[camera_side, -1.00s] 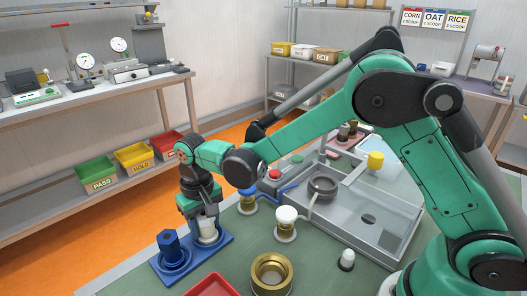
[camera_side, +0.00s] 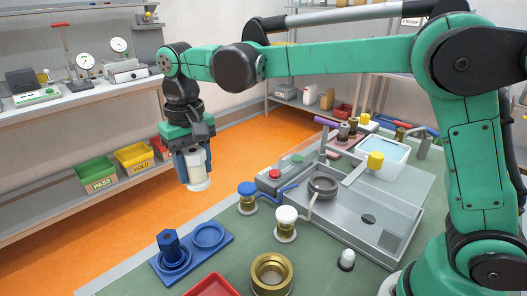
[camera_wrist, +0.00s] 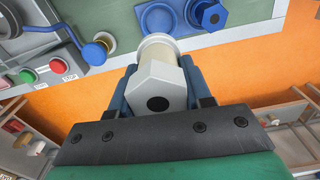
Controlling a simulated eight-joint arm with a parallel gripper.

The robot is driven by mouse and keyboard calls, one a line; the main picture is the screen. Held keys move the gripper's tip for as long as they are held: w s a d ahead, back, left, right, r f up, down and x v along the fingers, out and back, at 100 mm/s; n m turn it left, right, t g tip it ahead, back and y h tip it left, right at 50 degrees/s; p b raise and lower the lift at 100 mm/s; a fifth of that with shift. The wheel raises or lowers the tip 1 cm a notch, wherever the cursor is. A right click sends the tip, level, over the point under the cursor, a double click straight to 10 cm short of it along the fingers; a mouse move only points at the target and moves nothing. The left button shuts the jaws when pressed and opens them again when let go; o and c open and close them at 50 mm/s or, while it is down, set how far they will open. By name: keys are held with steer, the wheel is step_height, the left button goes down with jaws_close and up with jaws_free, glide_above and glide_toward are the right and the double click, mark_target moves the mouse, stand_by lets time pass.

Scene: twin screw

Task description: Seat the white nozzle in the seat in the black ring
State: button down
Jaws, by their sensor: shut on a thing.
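The white nozzle (camera_side: 198,172) is held upright between the blue fingers of my gripper (camera_side: 190,166), raised well above the table to the left of the bench's edge. In the wrist view, the nozzle (camera_wrist: 158,85) shows its hexagonal end with a dark hole, and my gripper (camera_wrist: 157,90) has a finger on each side of it. The black ring (camera_side: 323,188) sits on the steel tray to the right, apart from the nozzle. The ring looks open at the top, but the seat inside is too small to make out.
A blue rack (camera_side: 225,247) holds a blue nozzle (camera_side: 169,247); its other seat is empty. A blue-topped post (camera_side: 247,190) and a white-topped post (camera_side: 286,217) stand before the steel tray (camera_side: 385,215). A brass ring (camera_side: 272,273) and a red tray (camera_side: 212,286) are at the front.

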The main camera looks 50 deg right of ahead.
step_height(320, 180, up, 12)
steer(key=shift+f, duration=0.15)
steer(key=s+d+m, duration=0.2)
steer(key=d+m, duration=0.3)
steer(key=d, duration=1.1)
steer(key=m, duration=0.4)
glide_above(323, 184)
step_height(323, 184, down, 14)
steer(key=shift+f, duration=2.9)
steer(key=shift+f, duration=0.65)
steer(key=shift+f, duration=0.35)
